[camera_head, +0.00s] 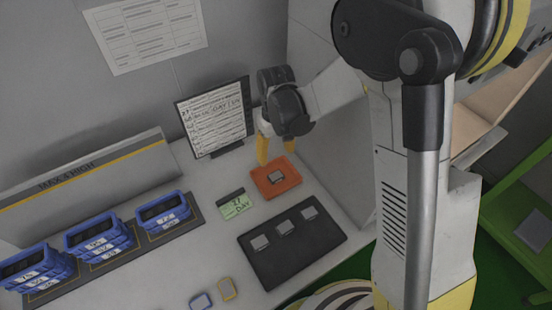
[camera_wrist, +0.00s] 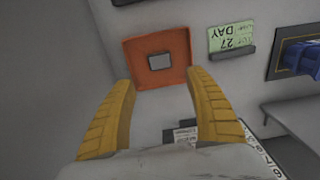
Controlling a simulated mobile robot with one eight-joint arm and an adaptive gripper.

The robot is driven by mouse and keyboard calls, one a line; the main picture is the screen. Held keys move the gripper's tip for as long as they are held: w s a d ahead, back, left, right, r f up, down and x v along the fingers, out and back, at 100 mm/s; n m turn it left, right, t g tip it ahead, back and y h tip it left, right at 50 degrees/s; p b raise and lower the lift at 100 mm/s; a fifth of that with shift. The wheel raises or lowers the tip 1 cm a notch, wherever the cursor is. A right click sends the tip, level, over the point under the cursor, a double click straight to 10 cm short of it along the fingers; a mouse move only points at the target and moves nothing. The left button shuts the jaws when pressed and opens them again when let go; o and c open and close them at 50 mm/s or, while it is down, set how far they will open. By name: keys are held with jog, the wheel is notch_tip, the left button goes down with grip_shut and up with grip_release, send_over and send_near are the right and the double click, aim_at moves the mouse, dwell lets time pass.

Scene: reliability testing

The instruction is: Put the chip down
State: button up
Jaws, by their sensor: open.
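A small grey chip (camera_head: 276,177) lies on the orange square tray (camera_head: 265,188) on the counter. In the wrist view the chip (camera_wrist: 159,62) sits near the middle of the orange tray (camera_wrist: 140,48). My gripper (camera_head: 276,152) is open, its two yellow fingers spread wide and nothing between them. In the head view it is at the back edge of the orange tray. In the wrist view my gripper (camera_wrist: 160,82) has its fingertips on either side of the tray's near part, and the chip lies beyond them, apart from both.
A black tray (camera_head: 290,258) with three grey chips lies in front of the orange tray. A green day card (camera_head: 236,205) stands left of it, a written board (camera_head: 215,118) behind. Stacked blue bins (camera_head: 98,240) stand at left. A wall panel (camera_head: 335,155) rises at right.

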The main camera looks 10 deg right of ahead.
jog(key=s+d+r+m+t, duration=0.1)
jog(key=s+d+r+t, duration=0.2)
jog(key=r, duration=0.5)
jog(key=s+d+r+m, duration=0.1)
jog(key=s+d+r, duration=0.25)
jog(key=r, duration=0.35)
jog(key=s+d+r+m+t, duration=0.1)
jog(key=s+d+r+t, duration=0.1)
jog(key=s, duration=0.3)
jog(key=s+d+r+m+t, duration=0.1)
jog(key=s+d+r+t, duration=0.1)
jog(key=s, duration=0.3)
jog(key=shift+s+r+m, duration=0.15)
jog(key=shift+s+m, duration=0.05)
jog(key=shift+m, duration=0.1)
jog(key=shift+c, duration=0.5)
dwell(0.4)
